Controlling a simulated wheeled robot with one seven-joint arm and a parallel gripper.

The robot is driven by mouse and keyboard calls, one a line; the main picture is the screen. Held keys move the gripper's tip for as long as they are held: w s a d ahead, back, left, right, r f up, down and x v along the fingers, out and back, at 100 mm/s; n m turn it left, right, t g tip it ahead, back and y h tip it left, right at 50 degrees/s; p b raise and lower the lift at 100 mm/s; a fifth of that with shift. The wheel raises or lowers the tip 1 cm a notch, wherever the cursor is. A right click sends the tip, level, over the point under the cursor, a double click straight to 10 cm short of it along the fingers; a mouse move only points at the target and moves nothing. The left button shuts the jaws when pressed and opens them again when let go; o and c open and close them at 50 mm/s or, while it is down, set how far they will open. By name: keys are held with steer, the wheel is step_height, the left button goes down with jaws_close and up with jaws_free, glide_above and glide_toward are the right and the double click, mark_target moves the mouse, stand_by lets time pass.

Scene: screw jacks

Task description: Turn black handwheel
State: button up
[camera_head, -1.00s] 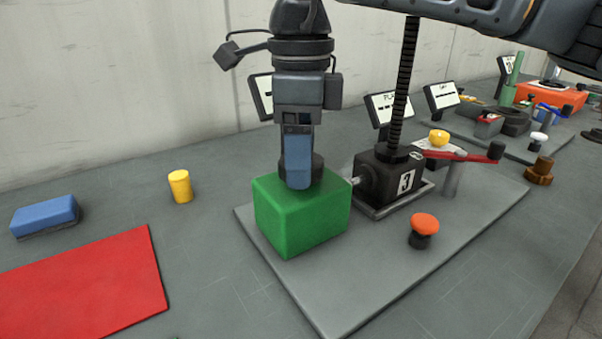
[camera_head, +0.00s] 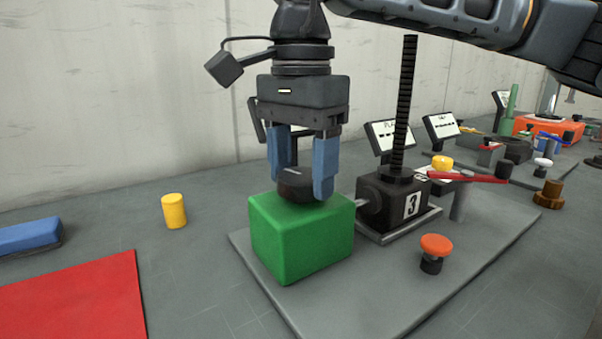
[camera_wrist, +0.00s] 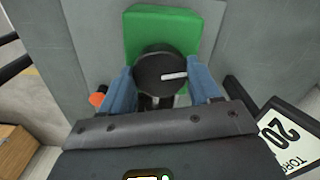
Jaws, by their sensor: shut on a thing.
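The black handwheel (camera_head: 295,184) is a round knob on top of the green block (camera_head: 300,240). In the wrist view the handwheel (camera_wrist: 162,74) shows a pale line mark pointing right. My gripper (camera_head: 302,180) points down over the block, with one blue finger on each side of the handwheel. It is shut on the handwheel's rim; the fingers also flank it in the wrist view. The green block joins by a shaft to the black jack body (camera_head: 392,205) marked 3, with a tall black screw (camera_head: 404,105) rising from it.
An orange mushroom button (camera_head: 436,245) stands on the grey plate (camera_head: 390,290) in front of the jack. A red lever (camera_head: 465,177) lies to the right. A yellow cylinder (camera_head: 173,211), blue block (camera_head: 30,236) and red mat (camera_head: 75,298) lie left. A sign (camera_head: 389,134) stands behind.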

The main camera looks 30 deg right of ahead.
mark_target(301, 174)
steer(key=shift+n, duration=1.3)
steer(key=o, duration=1.1)
steer(key=shift+c, duration=0.2)
steer(key=shift+r+p, duration=0.35)
steer(key=shift+r, duration=3.55)
steer(key=shift+r, duration=0.1)
